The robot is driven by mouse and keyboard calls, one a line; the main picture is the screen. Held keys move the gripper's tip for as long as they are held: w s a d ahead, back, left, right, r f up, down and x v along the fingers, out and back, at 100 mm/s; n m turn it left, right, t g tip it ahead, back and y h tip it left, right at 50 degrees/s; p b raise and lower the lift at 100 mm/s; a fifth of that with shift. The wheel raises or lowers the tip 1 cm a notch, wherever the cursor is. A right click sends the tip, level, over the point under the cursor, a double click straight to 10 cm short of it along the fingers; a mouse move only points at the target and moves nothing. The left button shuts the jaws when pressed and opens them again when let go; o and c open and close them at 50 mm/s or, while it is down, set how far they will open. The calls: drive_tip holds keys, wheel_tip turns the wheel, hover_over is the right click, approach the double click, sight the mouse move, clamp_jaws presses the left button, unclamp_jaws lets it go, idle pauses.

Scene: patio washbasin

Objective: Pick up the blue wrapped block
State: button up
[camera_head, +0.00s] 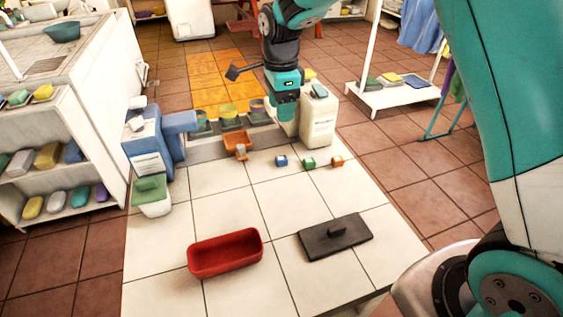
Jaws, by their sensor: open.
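The blue wrapped block (281,160) is small, with a pale band, and sits on the white tiles. It is the leftmost of three small blocks in a row, beside the green block (309,163) and the orange block (337,161). My gripper (286,118), teal and black, hangs above and behind the blue block, apart from it.
A white jug (320,122) stands close right of my gripper. An orange scoop (237,145) and several cups are to the left, with a blue container (150,150) beyond. Tiles between are clear.

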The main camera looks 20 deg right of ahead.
hover_over(280, 158)
wheel_tip(280, 158, down, 10)
drive_tip(key=shift+s+d+f+p, duration=0.1)
drive_tip(key=shift+s+d+p, duration=0.05)
drive_tip(key=shift+p, duration=0.25)
drive_tip(key=shift+f+p, duration=0.5)
drive_tip(key=shift+f, duration=2.3)
drive_tip(key=c, duration=1)
